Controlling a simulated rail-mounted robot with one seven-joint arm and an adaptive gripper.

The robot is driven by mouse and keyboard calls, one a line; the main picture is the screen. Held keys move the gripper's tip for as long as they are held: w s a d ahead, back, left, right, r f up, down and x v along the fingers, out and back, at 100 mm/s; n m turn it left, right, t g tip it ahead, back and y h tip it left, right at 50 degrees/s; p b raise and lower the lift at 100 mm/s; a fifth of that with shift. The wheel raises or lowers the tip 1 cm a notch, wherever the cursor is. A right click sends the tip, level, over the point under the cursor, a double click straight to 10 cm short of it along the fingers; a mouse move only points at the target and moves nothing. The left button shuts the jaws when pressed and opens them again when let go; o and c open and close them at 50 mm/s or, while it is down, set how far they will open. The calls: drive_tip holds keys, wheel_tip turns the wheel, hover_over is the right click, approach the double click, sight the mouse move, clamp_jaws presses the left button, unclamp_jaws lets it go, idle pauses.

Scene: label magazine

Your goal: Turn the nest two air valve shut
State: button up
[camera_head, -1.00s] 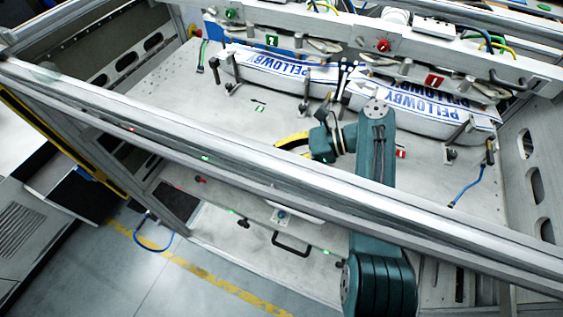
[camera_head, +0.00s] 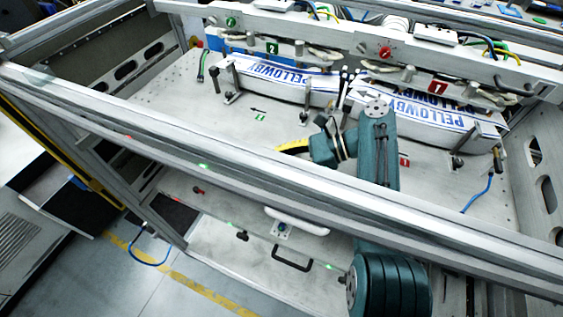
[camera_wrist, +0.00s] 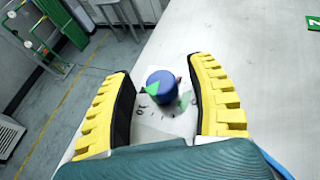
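A blue round knob (camera_wrist: 162,86) with a green pointer mark and a small dark lever stands on a pale plate with printed markings (camera_wrist: 160,118) in the wrist view. I take it for the nest two air valve. My gripper (camera_wrist: 162,78) is open, with one yellow finger on each side of the knob and visible gaps between. In the head view my gripper (camera_head: 293,146) shows only as a bit of yellow above the front beam, and I cannot make out the knob there. A green number 2 label (camera_wrist: 314,22) lies to the upper right in the wrist view.
The front frame beam (camera_head: 215,165) crosses the head view before my arm. Clamped PELLOWBY label stacks (camera_head: 285,78) stand behind my gripper. A red label (camera_head: 404,160) is right of my arm. The pale deck (camera_head: 175,110) is clear to the left.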

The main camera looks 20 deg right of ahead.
drive_tip(key=shift+r, duration=0.15)
wheel_tip(320, 180, up, 10)
drive_tip(key=shift+f, duration=0.1)
idle(0.3)
